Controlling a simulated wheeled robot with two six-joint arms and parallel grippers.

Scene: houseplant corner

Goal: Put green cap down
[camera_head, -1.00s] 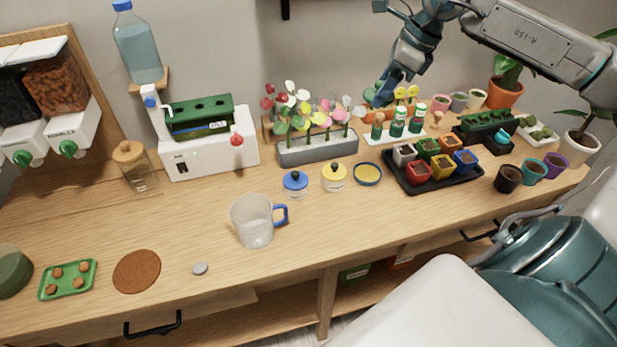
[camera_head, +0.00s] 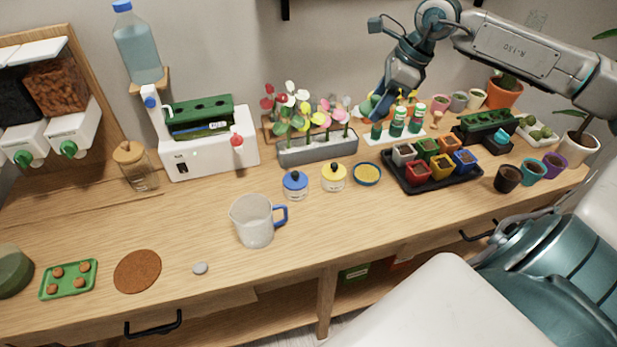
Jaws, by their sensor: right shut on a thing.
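My right gripper (camera_head: 375,112) reaches down from the upper right and is shut, just above and beside the left end of a row of small bottles. The green cap is not clearly visible; the small thing in the jaws is mostly hidden by the fingers. White bottles with green bands and green tops (camera_head: 398,121) (camera_head: 417,119) stand upright on a white tray (camera_head: 402,137). A dark green bottle (camera_head: 377,131) stands at the tray's left end, under the gripper. My left gripper is not in view.
A grey planter of flowers (camera_head: 318,149) stands left of the tray. A black tray of coloured pots (camera_head: 434,184) is in front right. Bare counter (camera_head: 375,230) lies nearer.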

